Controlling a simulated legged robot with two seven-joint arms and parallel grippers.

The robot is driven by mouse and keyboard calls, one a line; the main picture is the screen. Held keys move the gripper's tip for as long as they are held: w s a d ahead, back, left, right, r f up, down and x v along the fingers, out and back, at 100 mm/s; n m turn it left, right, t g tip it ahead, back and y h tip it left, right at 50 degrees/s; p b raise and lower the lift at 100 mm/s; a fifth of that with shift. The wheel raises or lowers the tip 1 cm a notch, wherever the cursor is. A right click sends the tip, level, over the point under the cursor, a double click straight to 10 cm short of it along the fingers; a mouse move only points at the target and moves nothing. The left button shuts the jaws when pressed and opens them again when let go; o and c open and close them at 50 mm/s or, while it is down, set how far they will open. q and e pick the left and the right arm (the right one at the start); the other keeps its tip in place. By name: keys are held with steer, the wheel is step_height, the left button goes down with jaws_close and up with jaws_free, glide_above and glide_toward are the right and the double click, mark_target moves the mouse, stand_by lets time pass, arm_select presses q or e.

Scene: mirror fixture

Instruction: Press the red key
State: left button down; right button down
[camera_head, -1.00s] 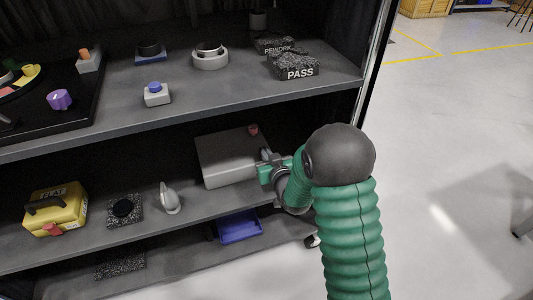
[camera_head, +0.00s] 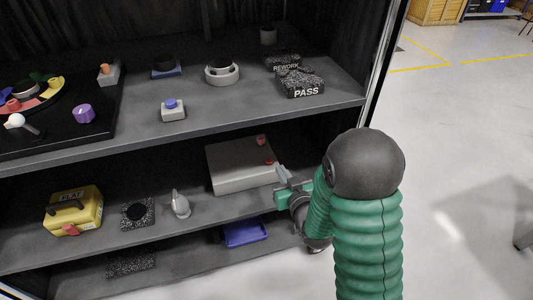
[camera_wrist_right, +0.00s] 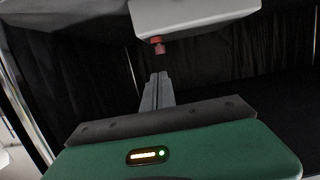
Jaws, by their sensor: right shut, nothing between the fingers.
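A light grey box (camera_head: 232,170) lies on the middle shelf. A small red piece (camera_head: 268,161) shows near its right end, and a dull red knob (camera_head: 261,140) stands at its back edge. Which one is the red key I cannot tell for sure. My right gripper (camera_head: 280,174) is shut and empty just right of the box's right end. In the wrist view, the shut fingers (camera_wrist_right: 157,84) point toward a red knob (camera_wrist_right: 158,46) on the box (camera_wrist_right: 195,17), with a visible gap between them. My left gripper is out of view.
The upper shelf (camera_head: 225,110) is above the box and holds PASS (camera_head: 300,82) and REWORK blocks. A blue tray (camera_head: 245,233) is below.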

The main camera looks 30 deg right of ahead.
steer(key=s+a+f+n+g+y, duration=0.1)
steer(key=s+a+f+g+y, duration=0.2)
steer(key=s+a+f+g, duration=0.5)
steer(key=s+a+r+n+g, duration=0.2)
steer(key=s+a+g, duration=0.2)
steer(key=s+a, duration=0.4)
step_height(320, 180, up, 32)
steer(key=d+p, duration=0.1)
steer(key=p, duration=3.1)
steer(key=shift+s+d+f+y, duration=0.2)
steer(key=shift+s+f+y, duration=0.1)
steer(key=shift+y, duration=0.1)
steer(key=shift+r, duration=0.1)
